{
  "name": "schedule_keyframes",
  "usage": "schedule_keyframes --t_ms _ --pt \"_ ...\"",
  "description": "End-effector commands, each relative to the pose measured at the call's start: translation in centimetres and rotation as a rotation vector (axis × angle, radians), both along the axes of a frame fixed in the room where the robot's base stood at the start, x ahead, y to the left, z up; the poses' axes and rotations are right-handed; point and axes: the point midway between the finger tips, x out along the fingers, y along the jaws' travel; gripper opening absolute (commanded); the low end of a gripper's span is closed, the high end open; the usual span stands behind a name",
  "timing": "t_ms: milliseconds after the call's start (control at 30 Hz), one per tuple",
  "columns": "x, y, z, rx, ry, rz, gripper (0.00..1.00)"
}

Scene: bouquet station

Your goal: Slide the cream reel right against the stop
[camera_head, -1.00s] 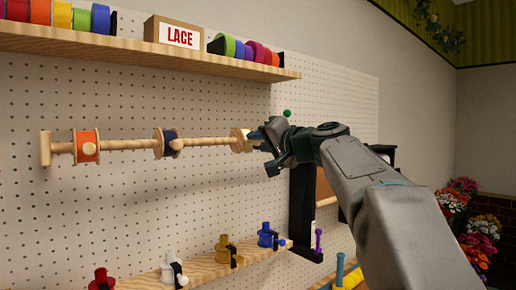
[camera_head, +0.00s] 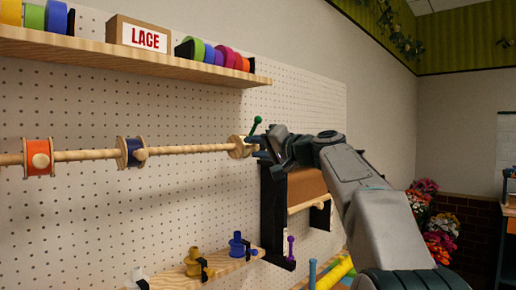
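The cream reel (camera_head: 237,147) is on the right part of a horizontal wooden rod (camera_head: 192,149). Its pale wooden flange shows, and the rest is mostly hidden by my gripper. My gripper (camera_head: 262,149) is at the reel's right side, its fingers dark and overlapping; whether they are closed on the reel cannot be made out. A green-knobbed lever (camera_head: 256,122) rises just behind the reel's right side. The stop's body is not clearly visible there, and I cannot tell whether the reel touches it.
A blue reel (camera_head: 131,152) and an orange reel (camera_head: 39,157) sit further left on the rod. A shelf with spools and a LACE box (camera_head: 141,35) is above. A black-framed brown roll holder (camera_head: 306,187) is below my gripper.

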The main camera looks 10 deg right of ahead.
Motion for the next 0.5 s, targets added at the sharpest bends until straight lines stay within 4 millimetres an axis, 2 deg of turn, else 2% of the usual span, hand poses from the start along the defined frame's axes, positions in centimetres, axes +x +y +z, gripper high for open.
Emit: schedule_keyframes --t_ms 333,500 --pt "-0.1 -0.2 0.0 0.000 -0.001 -0.003 0.42" --pt "-1.7 -1.5 -0.2 0.000 -0.003 -0.006 0.42"
